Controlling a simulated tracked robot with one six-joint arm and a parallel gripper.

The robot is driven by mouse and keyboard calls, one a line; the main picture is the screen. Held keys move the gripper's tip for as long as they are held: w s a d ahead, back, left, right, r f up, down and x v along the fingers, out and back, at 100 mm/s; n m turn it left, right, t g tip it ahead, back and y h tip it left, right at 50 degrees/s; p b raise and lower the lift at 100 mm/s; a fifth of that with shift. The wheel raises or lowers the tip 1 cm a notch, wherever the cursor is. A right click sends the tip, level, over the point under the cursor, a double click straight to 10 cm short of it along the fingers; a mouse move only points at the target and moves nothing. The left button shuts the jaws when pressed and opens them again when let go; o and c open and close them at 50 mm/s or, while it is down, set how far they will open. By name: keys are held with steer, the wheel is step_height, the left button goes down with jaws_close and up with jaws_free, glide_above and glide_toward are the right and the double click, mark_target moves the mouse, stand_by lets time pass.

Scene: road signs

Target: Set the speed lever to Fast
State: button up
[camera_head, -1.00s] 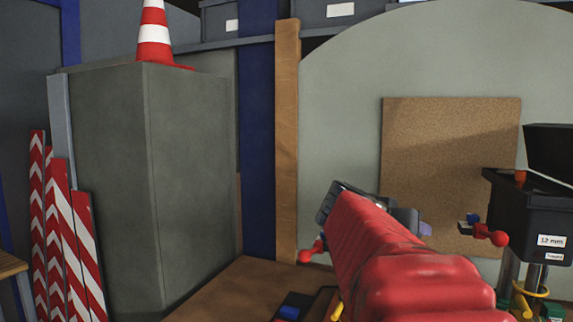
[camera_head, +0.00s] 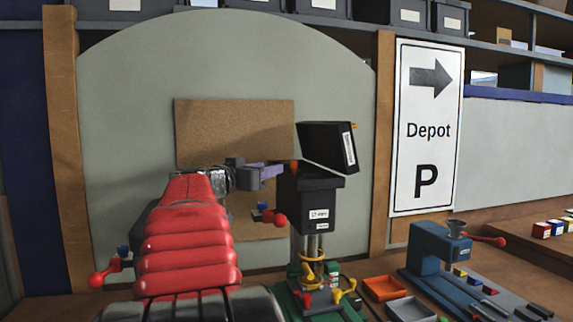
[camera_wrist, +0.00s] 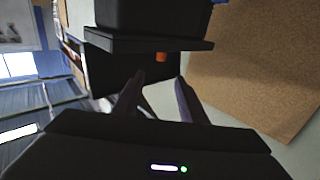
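The black machine head (camera_head: 321,219) stands on a green base, with a "12 mm" label on its front. A small orange knob (camera_head: 295,166) shows at its upper left edge, and in the wrist view (camera_wrist: 161,57) below a black ledge. I cannot tell whether this is the speed lever; no "Fast" mark is readable. My gripper (camera_head: 276,172) is just left of the knob, its fingers pointing at it. In the wrist view my gripper (camera_wrist: 159,78) is open and empty, the knob ahead of the gap between its fingers and apparently apart from them.
A raised black lid (camera_head: 328,146) tilts above the machine head. A red-ball handle (camera_head: 273,215) sticks out left of it. Orange (camera_head: 384,288) and grey (camera_head: 410,309) trays and a blue machine (camera_head: 428,249) stand to the right. A cork board (camera_head: 235,120) is behind.

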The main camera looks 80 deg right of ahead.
mark_target(292, 162)
steer(key=x, duration=1.3)
steer(key=shift+s+d, duration=0.1)
steer(key=shift+d, duration=0.05)
jaws_close()
stand_by(0.5)
